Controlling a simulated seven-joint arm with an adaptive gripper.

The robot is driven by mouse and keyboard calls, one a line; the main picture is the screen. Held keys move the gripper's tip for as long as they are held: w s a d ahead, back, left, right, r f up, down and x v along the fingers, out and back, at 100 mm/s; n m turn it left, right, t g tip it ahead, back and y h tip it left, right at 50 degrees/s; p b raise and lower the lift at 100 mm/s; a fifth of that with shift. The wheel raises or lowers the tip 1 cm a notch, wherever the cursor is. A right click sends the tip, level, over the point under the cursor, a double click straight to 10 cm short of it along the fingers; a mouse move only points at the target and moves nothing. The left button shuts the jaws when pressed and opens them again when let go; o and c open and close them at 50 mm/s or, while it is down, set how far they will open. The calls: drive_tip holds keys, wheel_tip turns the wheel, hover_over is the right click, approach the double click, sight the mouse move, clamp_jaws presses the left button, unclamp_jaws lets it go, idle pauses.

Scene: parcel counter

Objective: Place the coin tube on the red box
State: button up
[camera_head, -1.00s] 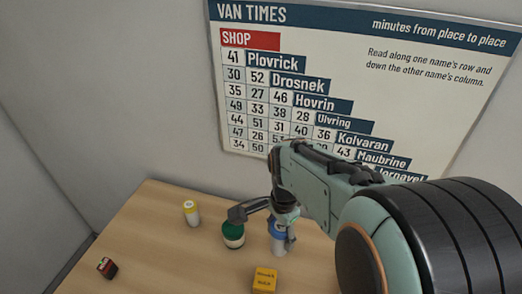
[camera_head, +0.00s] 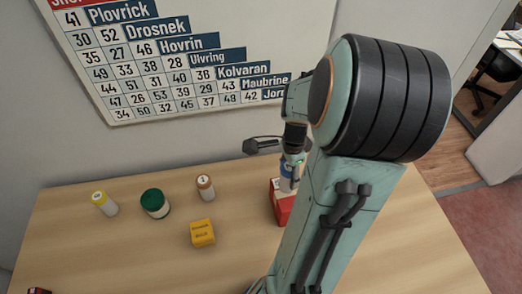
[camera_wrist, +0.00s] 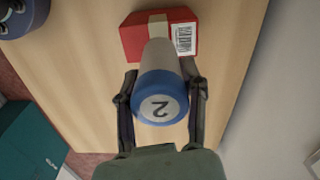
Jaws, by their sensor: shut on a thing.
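The coin tube in my gripper has a blue cap marked 2 and a pale grey body; it shows in the wrist view (camera_wrist: 160,97) and partly in the head view (camera_head: 286,184). My gripper (camera_wrist: 160,72) is shut on it, one finger on each side. The red box (camera_wrist: 130,42) has a pale strip and a barcode label. In the wrist view the tube's far end overlaps the box. In the head view the red box (camera_head: 281,207) is partly hidden by my arm, with the tube over it. I cannot tell whether they touch.
To the left on the wooden counter (camera_head: 130,260) stand a yellow-capped tube (camera_head: 104,203), a green-capped tub (camera_head: 154,203), a brown-capped tube (camera_head: 206,187) and a yellow box (camera_head: 203,233). A dark red and black item (camera_head: 38,291) sits at the lower left edge.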

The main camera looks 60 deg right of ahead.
drive_tip(key=shift+f, duration=1.25)
drive_tip(key=o, duration=1.2)
drive_tip(key=shift+f, duration=0.1)
drive_tip(key=shift+o, duration=0.2)
wheel_tip(320, 180, up, 12)
drive_tip(key=shift+r, duration=0.15)
